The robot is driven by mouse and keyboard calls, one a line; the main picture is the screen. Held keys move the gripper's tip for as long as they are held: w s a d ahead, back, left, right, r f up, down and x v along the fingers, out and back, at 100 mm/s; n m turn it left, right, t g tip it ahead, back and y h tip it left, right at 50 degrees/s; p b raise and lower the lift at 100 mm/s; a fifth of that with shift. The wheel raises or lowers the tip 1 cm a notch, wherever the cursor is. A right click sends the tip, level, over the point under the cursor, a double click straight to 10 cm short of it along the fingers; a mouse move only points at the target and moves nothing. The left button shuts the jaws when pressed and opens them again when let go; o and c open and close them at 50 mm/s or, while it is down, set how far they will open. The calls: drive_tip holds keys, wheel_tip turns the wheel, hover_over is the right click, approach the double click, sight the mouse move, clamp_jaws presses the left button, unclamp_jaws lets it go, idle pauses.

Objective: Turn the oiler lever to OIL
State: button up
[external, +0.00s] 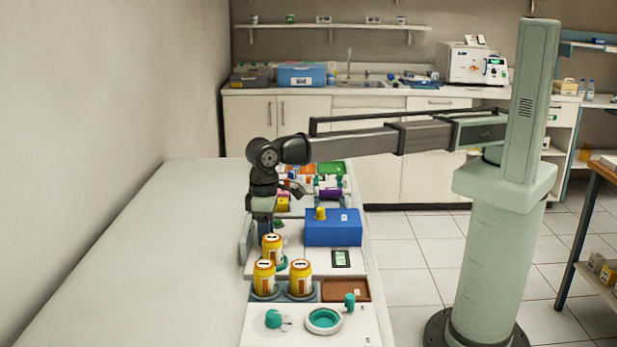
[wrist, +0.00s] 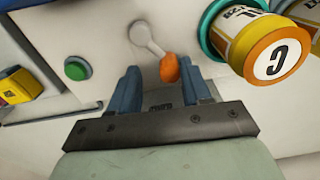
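The oiler lever (wrist: 154,45) shows in the wrist view as a short grey arm with an orange knob (wrist: 168,69) at its end, on a pale panel. Its pivot is above and left of the knob. My gripper (wrist: 160,72) is open, its two blue fingers spread with the knob between their tips in the picture, nearer the right finger. I cannot tell whether a finger touches it. Small dark lettering on the panel between the fingers is unreadable. In the external view my gripper (external: 262,222) points down over the bench-top unit; the lever cannot be made out there.
A yellow canister (wrist: 250,38) with an orange cap marked C stands close right of the lever in a teal ring. A green button (wrist: 77,68) is left. In the external view, a blue box (external: 333,232) and two more yellow canisters (external: 300,280) stand nearby.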

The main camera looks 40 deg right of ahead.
drive_tip(key=shift+w+d+m, duration=0.3)
drive_tip(key=shift+m, duration=0.7)
drive_tip(key=shift+w+r, duration=0.1)
drive_tip(key=shift+r, duration=0.25)
wheel_tip(320, 180, up, 13)
drive_tip(key=w+d+f+m+t, duration=0.1)
drive_tip(key=w+d+f+m, duration=0.1)
drive_tip(key=w, duration=1.2)
drive_tip(key=w+d+f+m+t+y, duration=0.1)
drive_tip(key=w+d+f+m+t, duration=0.1)
drive_tip(key=w, duration=1.2)
drive_tip(key=shift+w+d+f+t+y, duration=0.3)
drive_tip(key=shift+d+f, duration=0.55)
drive_tip(key=shift+f, duration=0.35)
drive_tip(key=shift+s, duration=0.15)
